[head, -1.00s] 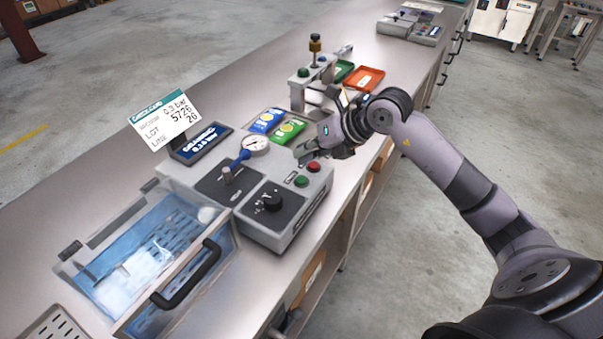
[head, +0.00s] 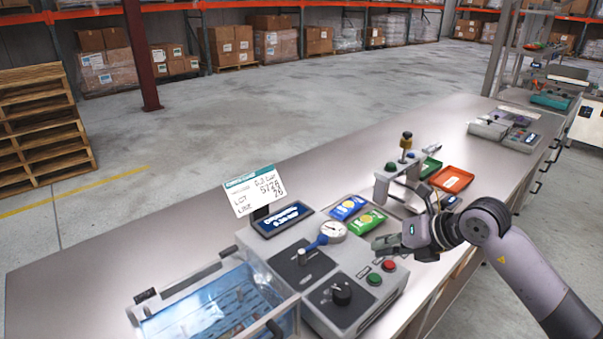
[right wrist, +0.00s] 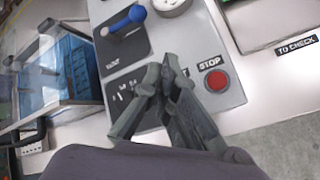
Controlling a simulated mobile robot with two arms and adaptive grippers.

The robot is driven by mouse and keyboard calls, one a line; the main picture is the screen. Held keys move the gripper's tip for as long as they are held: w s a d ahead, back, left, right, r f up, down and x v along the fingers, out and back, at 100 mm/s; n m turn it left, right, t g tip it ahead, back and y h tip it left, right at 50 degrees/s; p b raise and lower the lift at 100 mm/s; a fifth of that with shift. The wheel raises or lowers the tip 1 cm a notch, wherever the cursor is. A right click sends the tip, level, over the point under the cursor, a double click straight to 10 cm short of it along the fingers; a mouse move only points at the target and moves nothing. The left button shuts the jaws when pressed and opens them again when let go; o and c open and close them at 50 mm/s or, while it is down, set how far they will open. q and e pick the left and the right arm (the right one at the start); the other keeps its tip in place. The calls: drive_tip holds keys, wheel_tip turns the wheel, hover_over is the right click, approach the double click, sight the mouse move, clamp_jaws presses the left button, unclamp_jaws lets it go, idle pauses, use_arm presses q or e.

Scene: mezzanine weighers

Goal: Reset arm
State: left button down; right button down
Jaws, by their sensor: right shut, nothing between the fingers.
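My right gripper (head: 388,243) reaches in from the right in the head view, beside the grey control box. Its fingers are shut with nothing between them. In the right wrist view, my right gripper (right wrist: 162,80) hangs over the control panel, between the black dial area and the red STOP button (right wrist: 217,80). My left gripper is not in view. The grey control box (head: 362,258) carries a gauge (head: 334,230), a blue lever (head: 316,243), a black knob (head: 341,293), and green and red buttons.
A clear-lidded tank (head: 215,300) adjoins the box at left. A blue packet (head: 348,207) and a green packet (head: 367,221) lie behind the box. The bench's left side is clear.

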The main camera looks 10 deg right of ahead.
drive_tip(key=s+a+r+m+t+y, duration=0.35)
drive_tip(key=a+r+t+y, duration=0.25)
drive_tip(key=a+r+y, duration=0.55)
drive_tip(key=d+m+t+h, duration=0.4)
drive_tip(key=m+t+h, duration=0.45)
drive_tip(key=m, duration=0.35)
drive_tip(key=s+d+f+m+g+h, duration=0.35)
drive_tip(key=f+m+h, duration=0.25)
drive_tip(key=f+m, duration=0.25)
drive_tip(key=s+d+f+m+g+h, duration=0.2)
drive_tip(key=d+f+m+g+h, duration=0.25)
drive_tip(key=f+m+h, duration=0.35)
drive_tip(key=s+a+f+g+y, duration=0.3)
drive_tip(key=s+a+f+g, duration=0.15)
drive_tip(key=s+f, duration=0.45)
drive_tip(key=s+a+f+g+y, duration=0.3)
drive_tip(key=s+f+g, duration=0.3)
drive_tip(key=s+f, duration=0.3)
wheel_tip(320, 180, down, 24)
drive_tip(key=s+g, duration=0.1)
drive_tip(key=s, duration=0.2)
drive_tip(key=s+d+f+g, duration=0.1)
drive_tip(key=s+d+f, duration=0.2)
drive_tip(key=s+f, duration=1.3)
drive_tip(key=shift+s+d+h, duration=0.15)
drive_tip(key=shift+s+h, duration=0.1)
drive_tip(key=shift+h, duration=0.05)
